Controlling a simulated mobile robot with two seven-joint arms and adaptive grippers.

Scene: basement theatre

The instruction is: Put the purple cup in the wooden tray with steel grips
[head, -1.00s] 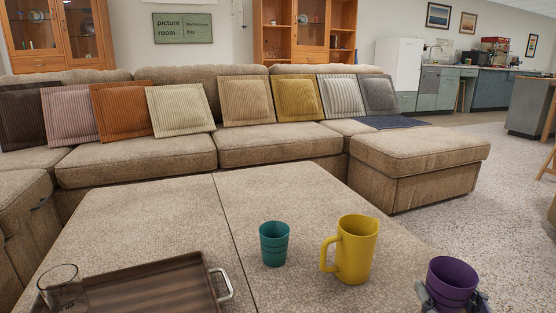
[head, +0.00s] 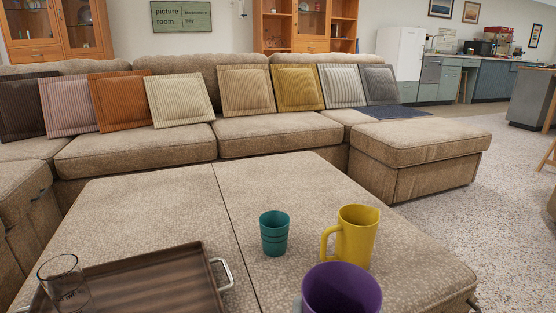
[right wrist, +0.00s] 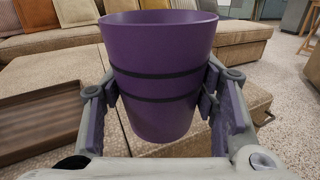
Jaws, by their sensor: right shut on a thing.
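The purple cup (head: 342,290) is at the bottom edge of the head view, upright, its lower part cut off. In the right wrist view the purple cup (right wrist: 158,75) sits between the fingers of my right gripper (right wrist: 160,95), which is shut on its sides. The wooden tray with steel grips (head: 165,262) lies on the beige ottoman at lower left, left of the cup; its front is cut off. Its right steel grip (head: 225,275) shows clearly. The tray also shows at the left of the right wrist view (right wrist: 40,115). My left gripper is not in view.
A clear glass (head: 66,287) stands at the tray's left corner. A teal cup (head: 274,234) and a yellow jug (head: 355,238) stand on the ottoman (head: 140,210), right of the tray and beyond the purple cup. The tray's middle looks bare.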

